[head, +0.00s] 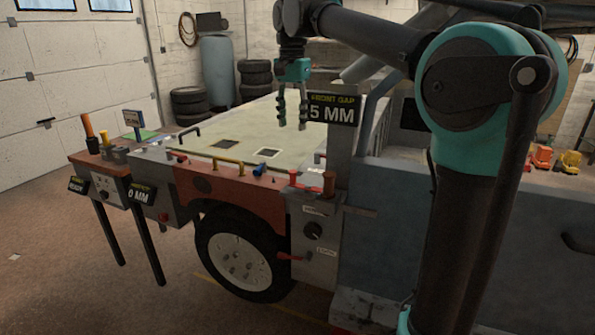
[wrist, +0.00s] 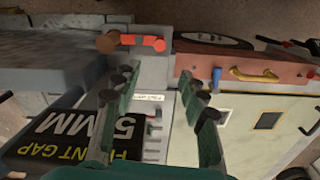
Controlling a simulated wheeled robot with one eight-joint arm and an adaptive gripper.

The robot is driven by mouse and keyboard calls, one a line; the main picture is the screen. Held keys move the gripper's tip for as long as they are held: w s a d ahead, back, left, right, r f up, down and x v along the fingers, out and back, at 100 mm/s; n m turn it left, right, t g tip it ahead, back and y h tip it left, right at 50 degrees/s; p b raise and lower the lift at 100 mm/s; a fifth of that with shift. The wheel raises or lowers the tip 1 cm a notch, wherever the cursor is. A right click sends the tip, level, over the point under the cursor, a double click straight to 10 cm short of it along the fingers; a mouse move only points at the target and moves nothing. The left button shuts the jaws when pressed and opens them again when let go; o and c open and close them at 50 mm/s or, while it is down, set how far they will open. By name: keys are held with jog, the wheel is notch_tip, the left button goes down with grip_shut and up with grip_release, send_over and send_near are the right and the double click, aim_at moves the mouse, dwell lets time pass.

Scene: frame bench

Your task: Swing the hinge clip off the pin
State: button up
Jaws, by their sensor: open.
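A small red bar (head: 307,188), which looks like the hinge clip, lies on the ledge of the grey front post. It also shows in the wrist view (wrist: 140,40), beyond the fingertips. A brown-red upright peg (head: 329,183), likely the pin, stands at its right end; it shows in the wrist view (wrist: 108,41) too. I cannot tell how the clip sits on the pin.
A yellow handle (head: 227,162) and a blue block (head: 259,168) sit along the orange rail left of the clip. The "FRONT GAP 5 MM" sign (head: 333,110) stands close to my gripper. A red lever (head: 290,257) juts from the post below. The pale panel (head: 215,145) is mostly clear.

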aim_at(293, 171)
notch_tip(293, 171, down, 17)
jog(key=shift+r, duration=0.15)
dwell(0.5)
grip_shut()
